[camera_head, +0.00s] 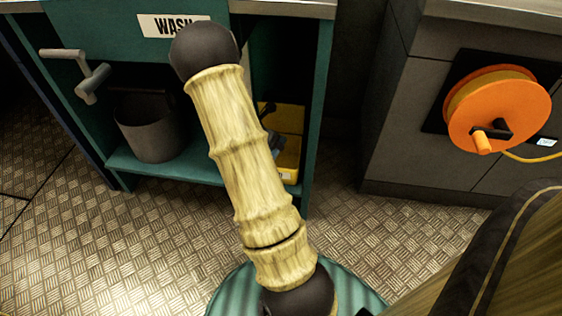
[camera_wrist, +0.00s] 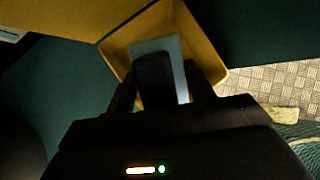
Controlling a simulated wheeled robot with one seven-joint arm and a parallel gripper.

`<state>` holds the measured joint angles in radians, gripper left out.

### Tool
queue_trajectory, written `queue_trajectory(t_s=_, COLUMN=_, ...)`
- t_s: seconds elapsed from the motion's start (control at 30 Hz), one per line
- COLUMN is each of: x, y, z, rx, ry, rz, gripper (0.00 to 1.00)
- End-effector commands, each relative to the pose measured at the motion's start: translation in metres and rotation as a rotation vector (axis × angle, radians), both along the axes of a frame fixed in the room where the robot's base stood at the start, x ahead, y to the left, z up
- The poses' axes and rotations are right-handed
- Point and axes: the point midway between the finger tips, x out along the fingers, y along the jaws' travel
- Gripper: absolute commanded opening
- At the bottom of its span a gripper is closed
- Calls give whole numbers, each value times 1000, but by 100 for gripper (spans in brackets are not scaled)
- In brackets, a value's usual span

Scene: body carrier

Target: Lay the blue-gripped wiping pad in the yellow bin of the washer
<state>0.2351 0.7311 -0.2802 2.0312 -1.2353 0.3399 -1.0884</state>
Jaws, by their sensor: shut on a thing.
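My gripper (camera_wrist: 162,88) is shut on that grip. The yellow bin (camera_wrist: 118,48) lies beyond and around the pad in this view, so the pad is over or inside its opening. I cannot tell whether the pad touches the bin floor. In the head view the yellow bin (camera_head: 291,118) sits in the right compartment of the teal washer (camera_head: 95,30), partly hidden behind my arm. My gripper is mostly hidden there.
A grey bucket (camera_head: 150,130) stands on the washer's left shelf, below a grey handle (camera_head: 88,78). The washer's right side panel (camera_head: 318,100) is close to the bin. A grey cabinet with an orange reel (camera_head: 498,105) stands at right. Metal floor (camera_head: 400,200) between is clear.

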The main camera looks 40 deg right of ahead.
Motion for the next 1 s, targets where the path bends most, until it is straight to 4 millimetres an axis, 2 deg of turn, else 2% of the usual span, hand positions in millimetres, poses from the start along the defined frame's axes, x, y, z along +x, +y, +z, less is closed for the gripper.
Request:
queue_trajectory(t_s=0.03, x=0, y=-2, z=-14, rx=-1, ry=-1, rz=-1, gripper=4)
queue_trajectory(t_s=0.33, x=0, y=-13, z=-51, rx=-1, ry=0, rz=1, gripper=4)
queue_trajectory(t_s=0.77, x=-1, y=-17, z=-53, rx=-1, ry=0, rz=-1, gripper=4)
queue_trajectory(t_s=1.0, x=-1, y=-20, z=-68, rx=0, ry=0, rz=0, gripper=4)
